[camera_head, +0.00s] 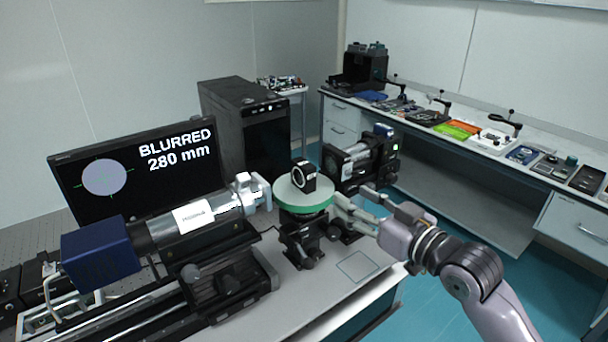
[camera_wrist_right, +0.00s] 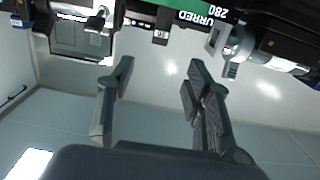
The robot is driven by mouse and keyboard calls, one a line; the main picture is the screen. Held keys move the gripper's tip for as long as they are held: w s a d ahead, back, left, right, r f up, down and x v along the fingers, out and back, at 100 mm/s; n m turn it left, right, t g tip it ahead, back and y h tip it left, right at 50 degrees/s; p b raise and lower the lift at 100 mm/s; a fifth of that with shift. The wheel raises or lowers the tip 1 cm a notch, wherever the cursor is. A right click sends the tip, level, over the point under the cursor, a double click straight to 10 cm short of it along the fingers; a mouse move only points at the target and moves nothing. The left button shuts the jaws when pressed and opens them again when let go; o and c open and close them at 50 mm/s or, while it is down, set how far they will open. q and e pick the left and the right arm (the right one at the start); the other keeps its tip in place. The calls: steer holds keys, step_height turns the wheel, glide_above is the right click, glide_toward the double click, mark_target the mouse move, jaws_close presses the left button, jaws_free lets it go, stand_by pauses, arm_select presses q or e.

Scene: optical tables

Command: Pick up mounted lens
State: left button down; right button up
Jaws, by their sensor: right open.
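The mounted lens (camera_head: 303,175), a small black ring-shaped mount with a pale opening, stands upright on the green-rimmed round platform (camera_head: 304,205) of the optical bench. My right gripper (camera_head: 352,198) is just right of the platform in the head view, its fingers pointing toward it. It is apart from the lens and holds nothing. In the right wrist view the two dark fingers of my right gripper (camera_wrist_right: 160,75) are spread with an empty gap between them. I cannot make out the lens clearly there. My left gripper is not in view.
A blue-ended tube instrument (camera_head: 190,217) lies left of the platform, in front of a monitor (camera_head: 125,170) reading "BLURRED 280 mm". A black optical unit (camera_head: 378,155) stands behind right of the platform. A long side bench (camera_head: 455,143) with tools is along the right wall.

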steer(key=p, duration=0.4)
glide_toward(296, 159)
steer(key=shift+w+a+f, duration=0.3)
steer(key=shift+w, duration=0.05)
steer(key=shift+w+a+f, duration=0.1)
steer(key=shift+w+a, duration=0.25)
steer(key=shift+w, duration=0.2)
steer(key=shift+w+a+p, duration=0.2)
steer(key=shift+w+p, duration=0.2)
steer(key=shift+p, duration=0.05)
steer(key=p+x, duration=0.2)
steer(key=x, duration=0.2)
steer(key=shift+d, duration=0.1)
steer(key=shift+w+a, duration=0.2)
steer(key=shift+w, duration=0.05)
steer(key=shift+d, duration=0.1)
steer(key=shift+c, duration=0.4)
jaws_close()
